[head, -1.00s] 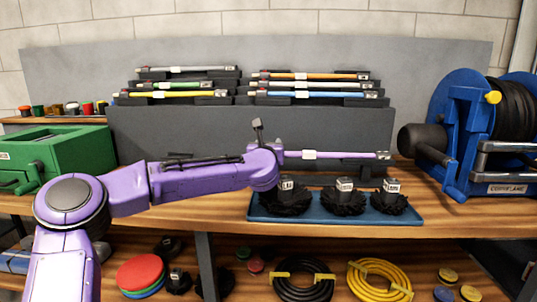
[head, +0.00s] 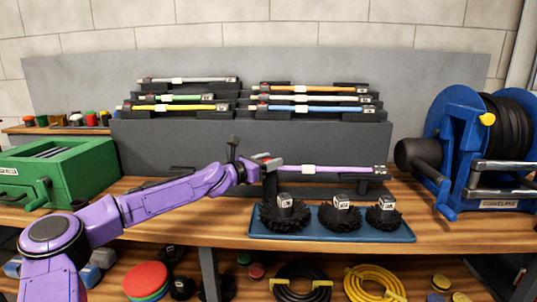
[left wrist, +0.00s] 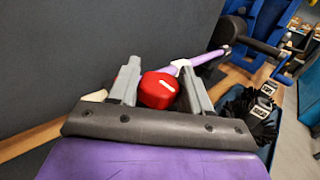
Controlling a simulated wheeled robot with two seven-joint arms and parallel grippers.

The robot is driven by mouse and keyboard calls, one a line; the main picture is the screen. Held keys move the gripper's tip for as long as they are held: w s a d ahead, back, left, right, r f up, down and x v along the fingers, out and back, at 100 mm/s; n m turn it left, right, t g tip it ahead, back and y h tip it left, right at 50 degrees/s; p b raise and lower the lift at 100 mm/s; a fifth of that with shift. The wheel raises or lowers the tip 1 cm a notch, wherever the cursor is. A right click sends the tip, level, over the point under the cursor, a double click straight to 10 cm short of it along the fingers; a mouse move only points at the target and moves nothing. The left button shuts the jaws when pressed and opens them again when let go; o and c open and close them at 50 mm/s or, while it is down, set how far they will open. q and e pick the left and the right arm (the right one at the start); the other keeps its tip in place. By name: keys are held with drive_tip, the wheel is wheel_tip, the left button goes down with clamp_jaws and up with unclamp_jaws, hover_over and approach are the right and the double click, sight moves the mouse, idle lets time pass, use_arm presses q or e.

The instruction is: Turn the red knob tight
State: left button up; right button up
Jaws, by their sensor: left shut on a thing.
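The red knob (left wrist: 158,90) sits between the two grey fingers of my left gripper (left wrist: 159,70) in the left wrist view, with a white mark on its face. The gripper is shut on it. In the head view my left gripper (head: 258,165) is at the left end of a purple rod (head: 330,169), and a little red of the knob (head: 262,156) shows there. The rod lies level on a low dark holder in front of the grey rack. It runs away beyond the knob in the left wrist view (left wrist: 216,54). My right gripper is not in view.
A blue tray (head: 330,236) with black round brushes stands just below the rod. More coloured rods lie on the grey rack (head: 200,145) behind. A green box (head: 60,172) stands at the left, and a blue hose reel (head: 455,140) at the right.

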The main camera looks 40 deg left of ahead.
use_arm(q)
drive_tip(key=shift+h, duration=0.3)
drive_tip(key=o, duration=0.9)
drive_tip(key=shift+o, duration=0.2)
drive_tip(key=p+v, duration=1)
drive_tip(key=p, duration=0.5)
drive_tip(key=shift+s+p, duration=0.25)
drive_tip(key=shift+p, duration=0.15)
drive_tip(key=shift+a, duration=0.15)
